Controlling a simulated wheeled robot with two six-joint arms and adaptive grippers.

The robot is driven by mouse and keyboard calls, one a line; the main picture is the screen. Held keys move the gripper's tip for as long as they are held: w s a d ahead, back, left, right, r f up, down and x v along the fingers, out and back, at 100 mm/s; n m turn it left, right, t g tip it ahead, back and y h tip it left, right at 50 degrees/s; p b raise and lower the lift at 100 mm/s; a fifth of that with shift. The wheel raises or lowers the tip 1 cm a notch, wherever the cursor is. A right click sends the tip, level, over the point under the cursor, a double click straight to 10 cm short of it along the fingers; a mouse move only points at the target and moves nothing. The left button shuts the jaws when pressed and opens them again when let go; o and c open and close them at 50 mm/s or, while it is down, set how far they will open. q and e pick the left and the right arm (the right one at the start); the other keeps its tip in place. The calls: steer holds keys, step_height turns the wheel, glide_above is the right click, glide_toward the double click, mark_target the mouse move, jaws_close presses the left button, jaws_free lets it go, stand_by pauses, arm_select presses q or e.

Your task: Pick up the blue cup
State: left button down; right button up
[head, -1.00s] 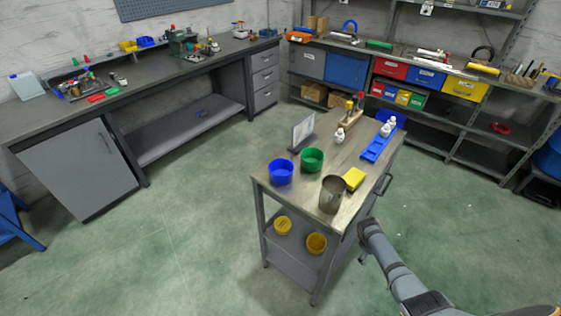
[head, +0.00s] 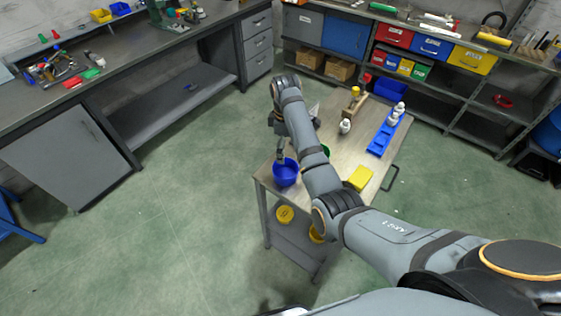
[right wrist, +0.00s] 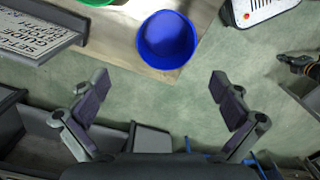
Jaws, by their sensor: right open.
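The blue cup (head: 286,174) stands upright near the front left corner of the small workbench (head: 345,130). My right gripper (head: 281,153) is just above and behind the cup's rim in the head view, with the arm reaching across the bench. In the right wrist view the two fingers of the gripper (right wrist: 160,88) are spread wide with nothing between them. There the blue cup (right wrist: 167,40) lies ahead of the fingertips, about centred between them, near the table edge.
A green cup (head: 327,150) is mostly hidden by my right arm. A sign board (right wrist: 38,32) shows at left in the wrist view.

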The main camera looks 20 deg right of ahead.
steer(key=p, duration=0.2)
glide_above(285, 176)
step_height(285, 176, down, 6)
steer(key=shift+w+f, duration=0.1)
steer(key=shift+f, duration=0.15)
step_height(285, 176, down, 3)
steer(key=shift+d+r+p, duration=0.1)
steer(key=shift+r+p, duration=0.05)
steer(key=shift+p, duration=0.2)
steer(key=shift+f, duration=0.45)
arm_select(q)
steer(key=s+r, duration=0.2)
steer(key=s, duration=0.1)
steer(key=shift+s+r, duration=0.15)
steer(key=shift+r, duration=0.2)
arm_select(e)
steer(key=c, duration=1.1)
